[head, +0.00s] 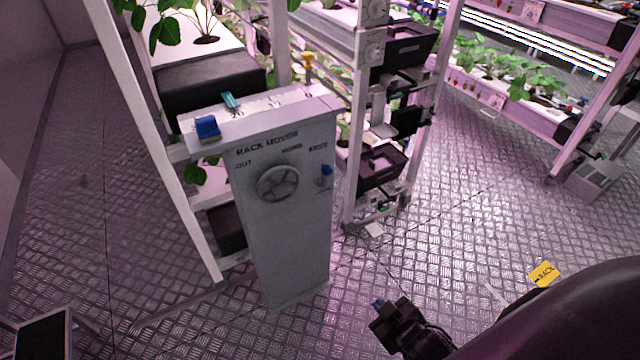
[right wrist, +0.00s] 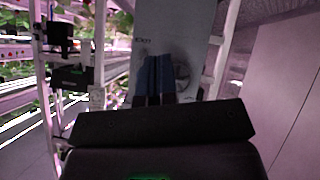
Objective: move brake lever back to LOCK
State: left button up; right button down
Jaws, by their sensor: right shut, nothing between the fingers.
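A grey cabinet (head: 285,230) with the printed words "RACK MOVER" stands in the middle of the head view. My left gripper is out of view.
White rack posts (head: 360,130) and black bins (head: 382,168) stand close behind. A yellow sign (head: 544,274) is at right. Metal floor (head: 460,210) is clear in between.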

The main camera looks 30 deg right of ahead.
jog(key=w+f+n+t+h+b, duration=0.1)
jog(key=w+f+n+h+b, duration=0.2)
jog(key=w, duration=0.5)
jog(key=w+f+n+h+b, duration=0.2)
jog(key=w+n+h+b, duration=0.15)
jog(key=w, duration=0.45)
pick_arm(q)
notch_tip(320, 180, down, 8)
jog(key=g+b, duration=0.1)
jog(key=b, duration=0.2)
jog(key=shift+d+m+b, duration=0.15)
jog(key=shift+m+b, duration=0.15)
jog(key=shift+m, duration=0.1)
pick_arm(e)
jog(key=w+a+r+n+t+h, duration=0.2)
jog(key=w+a, duration=0.1)
jog(key=w, duration=0.2)
jog(key=w+a+r+n+t+h, duration=0.3)
jog(key=w, duration=0.3)
jog(key=shift+w+r+t, duration=0.15)
jog(key=shift+r+t, duration=0.1)
jog(key=shift+t, duration=0.05)
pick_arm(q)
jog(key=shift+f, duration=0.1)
pick_arm(e)
jog(key=shift+n, duration=0.25)
